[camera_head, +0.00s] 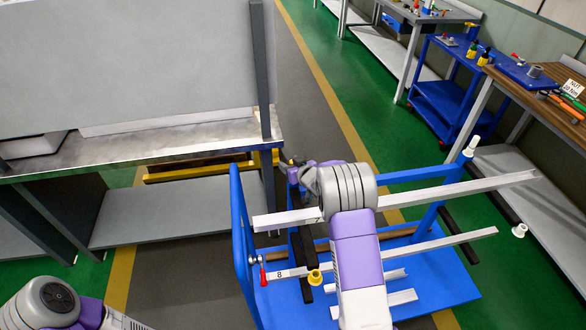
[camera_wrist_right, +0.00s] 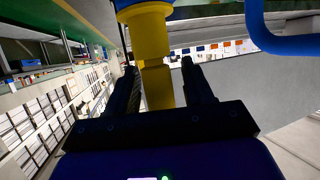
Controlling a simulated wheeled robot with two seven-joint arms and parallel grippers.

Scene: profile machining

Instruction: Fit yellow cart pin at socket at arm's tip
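In the right wrist view a yellow pin (camera_wrist_right: 157,82) stands between the two dark fingers of my right gripper (camera_wrist_right: 158,75). Its far end meets a blue part (camera_wrist_right: 140,4) at the top edge; whether it is seated there cannot be made out. A gap shows between the pin and the right-hand finger, so the gripper looks open around it. Another yellow piece (camera_head: 315,277) sits on the blue cart (camera_head: 430,287). My left gripper is outside the frame.
A metal workbench (camera_head: 150,145) stands left; a wooden bench (camera_head: 545,92) and second blue cart (camera_head: 450,98) stand right.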

